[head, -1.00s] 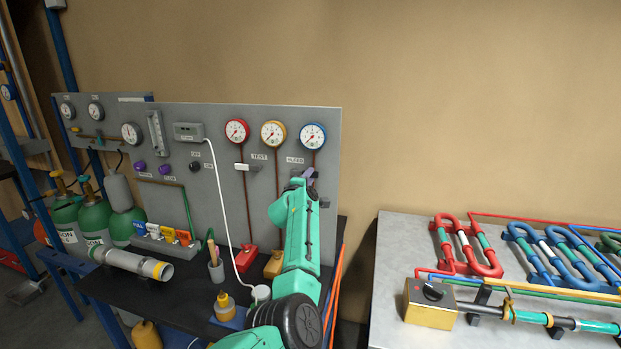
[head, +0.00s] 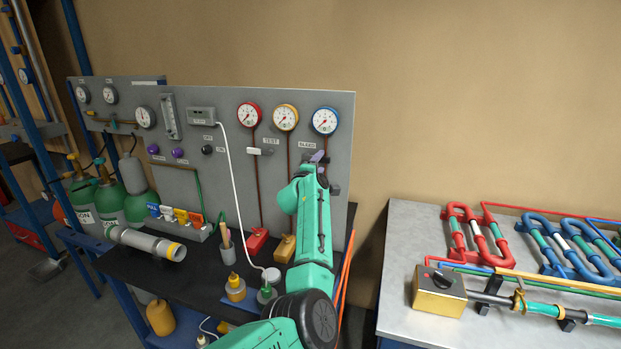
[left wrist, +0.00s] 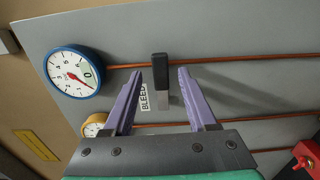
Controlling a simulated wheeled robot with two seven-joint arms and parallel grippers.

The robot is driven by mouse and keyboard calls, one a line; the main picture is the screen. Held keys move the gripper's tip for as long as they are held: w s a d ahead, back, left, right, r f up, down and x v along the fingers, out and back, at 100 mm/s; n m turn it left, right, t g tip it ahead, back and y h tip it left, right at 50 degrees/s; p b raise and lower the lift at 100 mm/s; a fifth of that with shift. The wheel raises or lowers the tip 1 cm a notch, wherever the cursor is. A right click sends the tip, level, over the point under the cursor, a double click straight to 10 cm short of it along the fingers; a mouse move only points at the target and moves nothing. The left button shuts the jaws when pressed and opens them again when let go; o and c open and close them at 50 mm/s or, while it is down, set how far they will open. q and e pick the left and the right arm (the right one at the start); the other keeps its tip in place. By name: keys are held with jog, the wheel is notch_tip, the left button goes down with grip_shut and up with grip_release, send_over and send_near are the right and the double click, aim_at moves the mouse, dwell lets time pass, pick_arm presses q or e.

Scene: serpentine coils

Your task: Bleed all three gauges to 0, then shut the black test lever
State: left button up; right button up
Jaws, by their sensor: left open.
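Three round gauges sit on the grey panel: red-rimmed (head: 250,115), yellow-rimmed (head: 286,117) and blue-rimmed (head: 325,121). I cannot read their needles surely. The blue gauge (left wrist: 73,72) and part of the yellow one (left wrist: 94,125) show in the left wrist view. Beside the BLEED label, a black-handled lever (left wrist: 160,67) lies between the fingers of my open left gripper (left wrist: 158,82), with space on both sides. In the head view my left gripper (head: 317,160) is below the blue gauge and hides this lever. A white-handled lever (head: 254,150) is beside the TEST label. My right gripper is not in view.
Brown pipes run down from the gauges. Red (head: 257,239) and yellow (head: 285,248) blocks stand at the panel's foot. A white hose, bottles and a cup are on the black bench. A pale table (head: 400,262) with coloured coils is at right.

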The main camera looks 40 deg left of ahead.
pick_arm(q)
jog(key=b+v, duration=0.4)
jog(key=v, duration=0.9)
